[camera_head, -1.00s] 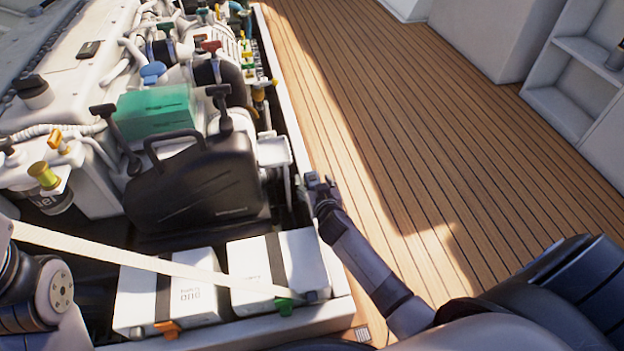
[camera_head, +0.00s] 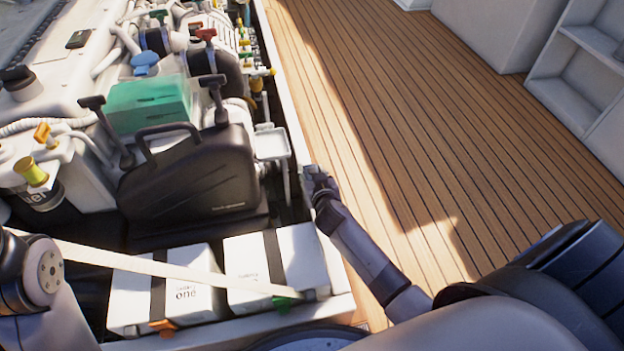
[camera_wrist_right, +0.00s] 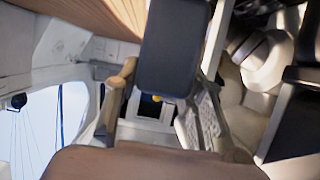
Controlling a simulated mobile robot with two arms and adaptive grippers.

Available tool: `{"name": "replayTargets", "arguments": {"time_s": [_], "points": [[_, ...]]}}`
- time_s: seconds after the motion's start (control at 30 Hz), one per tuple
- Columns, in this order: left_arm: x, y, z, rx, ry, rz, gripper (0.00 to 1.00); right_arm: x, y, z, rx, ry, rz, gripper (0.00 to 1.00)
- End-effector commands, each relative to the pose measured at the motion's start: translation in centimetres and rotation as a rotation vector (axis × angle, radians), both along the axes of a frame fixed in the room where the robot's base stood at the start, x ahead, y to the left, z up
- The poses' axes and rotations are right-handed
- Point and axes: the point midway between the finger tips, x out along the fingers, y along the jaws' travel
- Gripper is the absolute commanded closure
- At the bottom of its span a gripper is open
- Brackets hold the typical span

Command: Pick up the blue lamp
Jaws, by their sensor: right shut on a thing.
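In the head view my right gripper (camera_head: 312,178) is at the hatch's right edge, beside the white bracket. What it holds is too small to make out there. In the right wrist view a dark blue-grey rounded block, which looks like the blue lamp (camera_wrist_right: 175,50), sits between the two fingers of my right gripper (camera_wrist_right: 160,105). The gripper is shut on it. The block hides part of the view behind it. My left arm comes in at the lower left, but its gripper is out of view.
The open engine hatch holds a black case (camera_head: 190,185), a green box (camera_head: 150,105), a white bracket (camera_head: 271,145) and two white batteries (camera_head: 190,288) under a pale strap (camera_head: 150,267). The hatch rim (camera_head: 283,95) runs beside my right gripper. The wooden deck (camera_head: 400,120) is clear.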

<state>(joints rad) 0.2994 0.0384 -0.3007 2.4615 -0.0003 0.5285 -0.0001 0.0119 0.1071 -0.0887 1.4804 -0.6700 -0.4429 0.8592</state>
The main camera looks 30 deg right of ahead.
Motion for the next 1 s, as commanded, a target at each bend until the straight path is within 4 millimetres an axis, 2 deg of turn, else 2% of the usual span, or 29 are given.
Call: {"name": "replayTargets", "arguments": {"time_s": [0.3, 0.67, 0.73, 0.87, 1.0], "points": [[0.0, 0.0, 0.0, 0.000, 0.000, 0.000, 0.60, 0.0, 0.0, 0.1, -0.001, -0.002, 0.000, 0.97], [0.0, 0.0, 0.4, -0.002, -0.003, 0.000, 0.60, 0.1, 0.0, 0.7, -0.001, -0.002, 0.000, 0.98], [-0.1, 0.1, 0.6, -0.004, -0.003, -0.002, 0.60, 0.1, 0.0, 1.2, -0.002, -0.003, 0.000, 0.98], [1.0, 0.2, -0.3, -0.005, 0.056, -0.001, 0.60, 0.1, 0.0, 3.0, 0.000, -0.004, 0.001, 0.98], [1.8, 0.4, -0.9, -0.009, 0.121, -0.006, 0.60, 0.1, 0.0, 6.4, 0.000, -0.005, 0.000, 0.98]]}}
